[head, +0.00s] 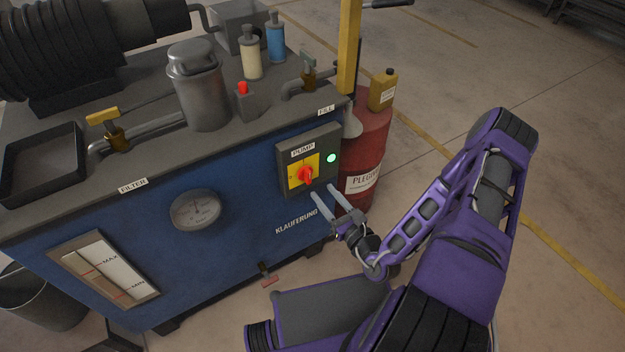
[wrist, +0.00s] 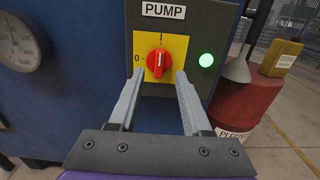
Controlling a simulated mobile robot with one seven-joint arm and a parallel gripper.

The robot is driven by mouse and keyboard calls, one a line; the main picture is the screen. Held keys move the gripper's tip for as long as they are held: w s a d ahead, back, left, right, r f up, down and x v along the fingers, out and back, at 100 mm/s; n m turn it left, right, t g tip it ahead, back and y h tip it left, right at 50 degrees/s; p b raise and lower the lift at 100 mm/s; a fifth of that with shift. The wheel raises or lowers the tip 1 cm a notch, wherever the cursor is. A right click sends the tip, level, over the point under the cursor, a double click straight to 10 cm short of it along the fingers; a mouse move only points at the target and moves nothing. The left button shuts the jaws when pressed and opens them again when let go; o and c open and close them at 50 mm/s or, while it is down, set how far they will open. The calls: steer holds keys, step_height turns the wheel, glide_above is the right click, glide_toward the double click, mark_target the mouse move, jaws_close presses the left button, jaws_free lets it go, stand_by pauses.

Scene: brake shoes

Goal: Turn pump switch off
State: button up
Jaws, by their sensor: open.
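The pump switch (head: 305,175) is a red rotary knob on a yellow plate, in a grey box labelled PUMP on the blue machine's front. In the wrist view the knob (wrist: 158,63) stands about upright, with a white line pointing up to the mark above it. A "0" is printed at the left of the plate. A green lamp (head: 331,158) glows right of the switch; it also glows in the wrist view (wrist: 206,60). My gripper (head: 326,198) is open and empty just below and in front of the switch. In the wrist view its fingertips (wrist: 160,76) flank the knob's lower part, apart from it.
The blue machine (head: 230,245) carries a round gauge (head: 195,209) and a level window (head: 103,268) left of the switch. A red barrel (head: 368,150) stands right of the switch box. A yellow post (head: 348,50) rises above. Open floor lies to the right.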

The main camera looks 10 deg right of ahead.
mark_target(310, 176)
steer(key=x, duration=0.7)
steer(key=shift+s, duration=0.1)
jaws_close()
